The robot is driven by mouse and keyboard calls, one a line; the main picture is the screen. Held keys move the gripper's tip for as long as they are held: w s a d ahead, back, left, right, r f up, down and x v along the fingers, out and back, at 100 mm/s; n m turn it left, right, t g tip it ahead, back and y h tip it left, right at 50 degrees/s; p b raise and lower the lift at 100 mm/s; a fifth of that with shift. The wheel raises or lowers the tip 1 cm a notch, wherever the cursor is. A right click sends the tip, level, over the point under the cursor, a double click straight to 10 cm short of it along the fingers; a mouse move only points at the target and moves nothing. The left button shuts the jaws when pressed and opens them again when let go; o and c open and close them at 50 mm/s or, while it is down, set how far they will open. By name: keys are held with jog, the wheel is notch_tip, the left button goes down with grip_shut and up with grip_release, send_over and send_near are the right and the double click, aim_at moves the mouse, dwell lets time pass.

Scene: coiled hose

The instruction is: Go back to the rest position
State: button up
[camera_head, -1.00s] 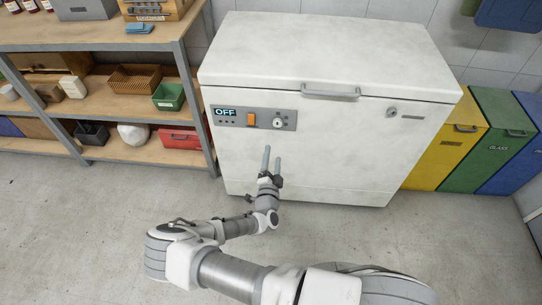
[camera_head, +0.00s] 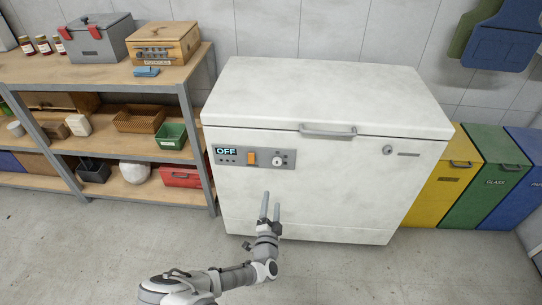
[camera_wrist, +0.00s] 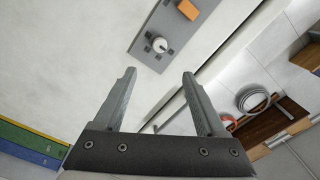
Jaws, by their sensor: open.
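My gripper (camera_head: 270,207) is in front of the white chest freezer (camera_head: 330,90), below its control panel. Its two fingers are apart with nothing between them. In the wrist view, my gripper (camera_wrist: 160,100) also shows open and empty, with the freezer's front (camera_wrist: 75,45) behind it. The panel (camera_head: 254,158) has a display reading OFF, an orange switch (camera_head: 251,158) and a round knob (camera_head: 278,161). The freezer lid is shut. Whether the fingers touch the freezer front cannot be told.
A shelf unit (camera_head: 110,97) with boxes and bins stands at the left. Yellow, green and blue bins (camera_head: 490,185) stand right of the freezer. The wrist view shows a coiled grey hose (camera_wrist: 253,97). The floor (camera_head: 340,275) in front is clear.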

jog(key=s+d+r+m+g+h+p, duration=0.1)
jog(key=s+d+r+m+g+h, duration=0.2)
jog(key=d+r+m+g, duration=0.5)
jog(key=s+d+r+m+g+h+p, duration=0.2)
jog(key=s+d+r+m+h, duration=0.15)
jog(key=r+m, duration=0.8)
jog(key=s+d+r+m+g+h+p, duration=0.15)
jog(key=d+r+m+g+h, duration=0.35)
jog(key=m, duration=0.9)
jog(key=s+a+r+m+t+y+p, duration=0.1)
jog(key=s+r+m+y+p, duration=0.1)
jog(key=s+r+m+y, duration=0.4)
jog(key=s+a+r+m+t+y+p, duration=0.1)
jog(key=s+r+m+y, duration=0.6)
jog(key=s+r+m, duration=0.7)
notch_tip(320, 180, up, 7)
jog(key=a+m+p, duration=0.1)
jog(key=m, duration=0.4)
jog(key=shift+s+t, duration=0.2)
jog(key=shift+t, duration=0.1)
jog(key=shift+f+m, duration=0.1)
jog(key=shift+m, duration=0.15)
